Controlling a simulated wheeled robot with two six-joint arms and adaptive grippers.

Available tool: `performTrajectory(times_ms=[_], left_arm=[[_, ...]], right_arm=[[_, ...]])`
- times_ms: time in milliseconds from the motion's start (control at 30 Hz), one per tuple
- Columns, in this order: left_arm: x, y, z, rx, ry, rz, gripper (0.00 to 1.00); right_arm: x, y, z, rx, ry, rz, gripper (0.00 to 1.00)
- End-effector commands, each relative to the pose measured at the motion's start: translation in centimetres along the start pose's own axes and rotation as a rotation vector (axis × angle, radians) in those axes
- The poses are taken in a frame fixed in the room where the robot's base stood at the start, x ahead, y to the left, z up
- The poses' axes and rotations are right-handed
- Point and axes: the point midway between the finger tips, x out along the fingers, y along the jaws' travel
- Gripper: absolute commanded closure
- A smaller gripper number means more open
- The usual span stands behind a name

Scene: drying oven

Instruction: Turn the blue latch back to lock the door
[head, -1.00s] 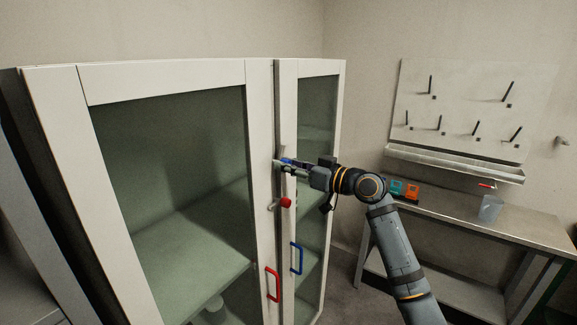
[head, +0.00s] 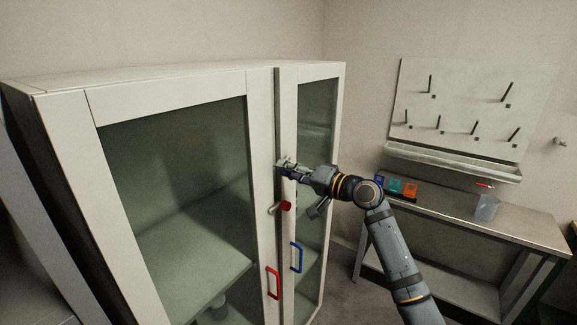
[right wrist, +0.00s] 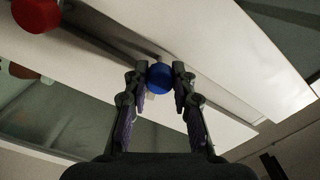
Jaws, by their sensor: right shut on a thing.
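The blue latch (right wrist: 160,77) shows in the right wrist view as a round blue knob between the two fingers of my right gripper (right wrist: 159,80). The fingers are shut on it from both sides. In the head view my right gripper (head: 284,167) is at the door seam and mostly hides the latch. The red latch (head: 286,206) sits just below, and its round knob also shows at the upper left in the right wrist view (right wrist: 36,14). The white glass-fronted cabinet doors (head: 263,130) look closed. My left gripper is not in view.
A red handle (head: 272,283) is on the left door and a blue handle (head: 296,257) on the right door, below the gripper. A metal bench (head: 520,220) with coloured items (head: 395,187) and a clear container (head: 487,207) stands at the right under a pegboard (head: 470,100).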

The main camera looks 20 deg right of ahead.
Motion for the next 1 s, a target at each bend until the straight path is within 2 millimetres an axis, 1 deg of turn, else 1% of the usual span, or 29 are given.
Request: performTrajectory(times_ms=[33,100,400,600,1000], left_arm=[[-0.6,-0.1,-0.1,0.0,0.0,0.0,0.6],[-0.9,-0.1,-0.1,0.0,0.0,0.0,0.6],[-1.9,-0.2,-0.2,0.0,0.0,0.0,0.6],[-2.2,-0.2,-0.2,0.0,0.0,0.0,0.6],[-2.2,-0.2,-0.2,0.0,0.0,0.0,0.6]], right_arm=[[0.0,-0.2,-0.1,0.036,0.0,0.001,1.0],[0.0,-0.2,-0.1,0.088,0.0,0.001,1.0],[0.0,-0.1,-0.1,0.243,0.001,-0.001,1.0],[0.0,0.0,0.0,0.289,0.0,0.0,1.0],[0.0,0.0,0.0,0.303,0.0,0.0,1.0]])
